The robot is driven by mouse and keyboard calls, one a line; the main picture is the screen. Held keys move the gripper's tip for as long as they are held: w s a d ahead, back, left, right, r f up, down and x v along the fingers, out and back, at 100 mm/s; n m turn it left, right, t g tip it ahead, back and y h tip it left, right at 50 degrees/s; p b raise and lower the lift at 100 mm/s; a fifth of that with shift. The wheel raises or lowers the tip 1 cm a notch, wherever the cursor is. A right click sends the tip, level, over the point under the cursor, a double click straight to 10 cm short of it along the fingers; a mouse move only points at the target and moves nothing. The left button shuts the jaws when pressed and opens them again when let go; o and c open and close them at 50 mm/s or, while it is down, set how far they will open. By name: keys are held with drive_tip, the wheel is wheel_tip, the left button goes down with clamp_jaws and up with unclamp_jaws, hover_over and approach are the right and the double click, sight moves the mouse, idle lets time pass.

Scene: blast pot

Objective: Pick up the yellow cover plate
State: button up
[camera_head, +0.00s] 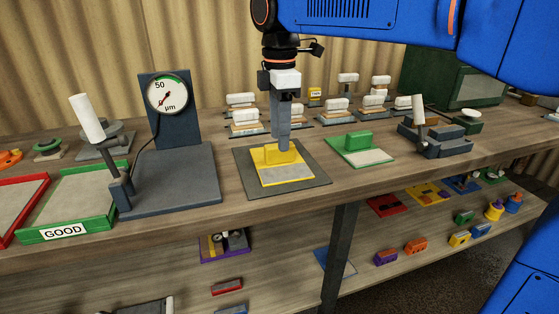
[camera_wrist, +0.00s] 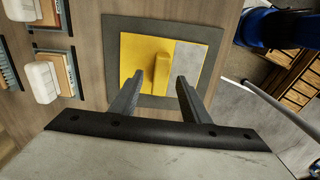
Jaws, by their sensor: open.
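The yellow cover plate (camera_head: 272,154) lies flat on a dark grey mat (camera_head: 310,180) on the bench, with a raised yellow handle on it and a grey panel on part of its face. My gripper (camera_head: 284,146) points straight down over the plate, its fingertips close to the handle. In the wrist view the plate (camera_wrist: 140,50) shows beyond the two open fingers, and its handle lies ahead of the gap between the fingertips (camera_wrist: 172,72). Whether the fingertips touch the handle cannot be told.
A green plate with a handle (camera_head: 358,142) lies to the right. A dial gauge stand (camera_head: 170,150) and a green tray marked GOOD (camera_head: 95,215) stand to the left. Several white-topped brushes (camera_head: 245,118) stand behind. A lower shelf (camera_head: 285,265) holds small coloured parts.

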sight(280, 154)
drive_tip(key=shift+f, duration=2.1)
clamp_jaws()
drive_tip(key=shift+r, duration=0.1)
